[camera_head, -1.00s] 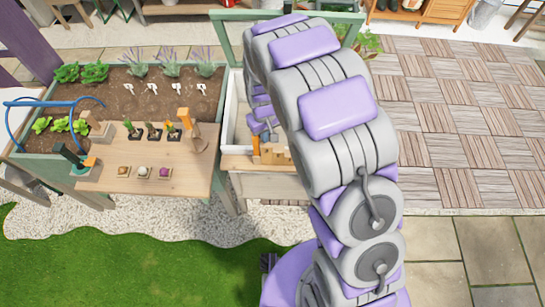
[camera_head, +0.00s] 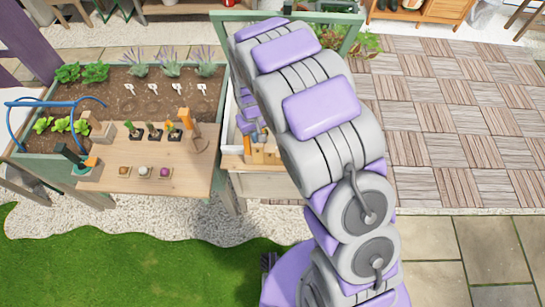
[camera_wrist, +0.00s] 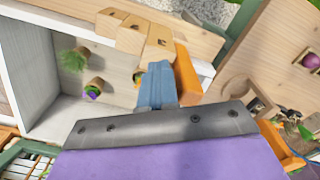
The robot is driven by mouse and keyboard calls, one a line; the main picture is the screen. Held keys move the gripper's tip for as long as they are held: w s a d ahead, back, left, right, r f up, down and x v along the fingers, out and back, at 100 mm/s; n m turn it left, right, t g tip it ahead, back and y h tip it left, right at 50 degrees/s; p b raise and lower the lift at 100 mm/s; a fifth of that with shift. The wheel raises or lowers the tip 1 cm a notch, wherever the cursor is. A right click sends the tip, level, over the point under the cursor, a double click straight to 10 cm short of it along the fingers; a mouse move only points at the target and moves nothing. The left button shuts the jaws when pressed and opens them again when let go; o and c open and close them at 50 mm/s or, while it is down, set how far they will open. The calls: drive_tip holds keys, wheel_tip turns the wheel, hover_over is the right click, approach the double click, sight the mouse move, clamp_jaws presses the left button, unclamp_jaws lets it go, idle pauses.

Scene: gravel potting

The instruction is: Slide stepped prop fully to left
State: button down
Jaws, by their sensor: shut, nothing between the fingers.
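The stepped prop (camera_head: 262,154) is a pale wooden block with stepped pieces on the front ledge of the white tray. It also shows at the top of the wrist view (camera_wrist: 135,34). An orange upright piece (camera_wrist: 187,76) stands at its side, right beside my fingers; I cannot tell whether they touch. My gripper (camera_wrist: 157,82) is shut and empty, its blue-grey fingertips just below the prop in the wrist view. In the head view my arm hides most of the gripper and part of the tray.
The white tray (camera_wrist: 30,62) holds two small corked pieces, one with green tufts (camera_wrist: 74,60), one with a purple and green end (camera_wrist: 95,88). A wooden potting table (camera_head: 195,180) with small pots and coloured balls stands left. Paving lies right.

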drive_tip(key=a+p, duration=0.1)
drive_tip(key=a, duration=0.3)
drive_tip(key=shift+w+a, duration=0.1)
drive_tip(key=shift+a, duration=0.3)
idle(0.9)
drive_tip(key=shift+d, duration=1)
drive_tip(key=shift+r+p, duration=1.4)
drive_tip(key=shift+r, duration=2.65)
